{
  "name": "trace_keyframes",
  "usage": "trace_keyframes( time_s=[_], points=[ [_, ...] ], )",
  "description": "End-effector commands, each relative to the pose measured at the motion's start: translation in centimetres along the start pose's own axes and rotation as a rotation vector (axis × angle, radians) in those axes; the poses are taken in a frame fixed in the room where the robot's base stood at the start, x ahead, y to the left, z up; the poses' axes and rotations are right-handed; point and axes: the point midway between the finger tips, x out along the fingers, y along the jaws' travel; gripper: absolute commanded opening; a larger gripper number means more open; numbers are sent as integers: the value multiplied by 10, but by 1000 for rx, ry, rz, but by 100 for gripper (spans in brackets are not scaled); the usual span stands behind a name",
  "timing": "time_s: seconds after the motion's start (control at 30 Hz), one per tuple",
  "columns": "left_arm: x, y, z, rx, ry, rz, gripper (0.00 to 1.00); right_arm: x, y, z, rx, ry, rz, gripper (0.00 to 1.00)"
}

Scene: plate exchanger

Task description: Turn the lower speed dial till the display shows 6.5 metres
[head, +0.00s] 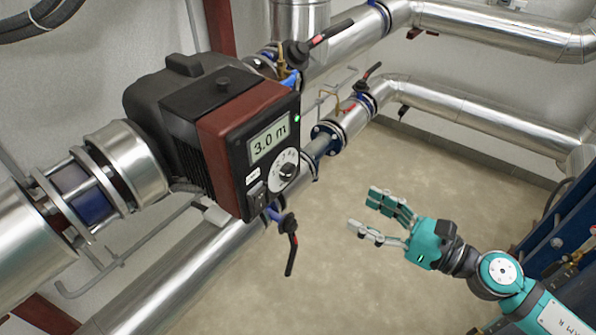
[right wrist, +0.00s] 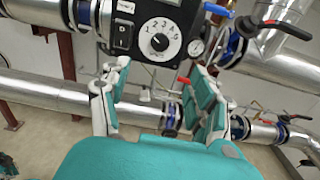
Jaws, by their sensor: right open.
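The pump controller (head: 236,130) is a black and dark red box on the upper pipe in the head view. Its display (head: 269,141) reads 3.0 m. The speed dial (head: 286,170) is a white numbered disc with a black knob, below the display. In the right wrist view the dial (right wrist: 160,42) is ahead of my fingers, above the gap between them. My right gripper (head: 366,215) is open and empty, to the right of the dial and apart from it. In the right wrist view its fingers (right wrist: 160,95) are spread wide. My left gripper is not in view.
A black-handled valve lever (head: 291,245) hangs just below the controller. A switch (right wrist: 122,35) sits left of the dial. Silver pipes (head: 455,110) run behind and to the right. The floor (head: 350,270) around my right gripper is clear.

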Motion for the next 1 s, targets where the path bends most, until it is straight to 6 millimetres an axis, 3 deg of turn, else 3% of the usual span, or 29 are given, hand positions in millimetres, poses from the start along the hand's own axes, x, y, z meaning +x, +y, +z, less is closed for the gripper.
trace_keyframes(
  time_s=[0.3, 0.6, 0.8, 1.0],
  points=[
    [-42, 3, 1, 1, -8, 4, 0, 65, 0, 9, 2, -5, 0, 62],
    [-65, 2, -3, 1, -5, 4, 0, 127, 0, 6, 4, -4, 1, 62],
    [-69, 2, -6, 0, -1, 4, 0, 152, 0, 2, 4, -2, -1, 62],
    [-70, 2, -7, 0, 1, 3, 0, 160, 0, 1, 3, -1, -1, 62]
  ],
)
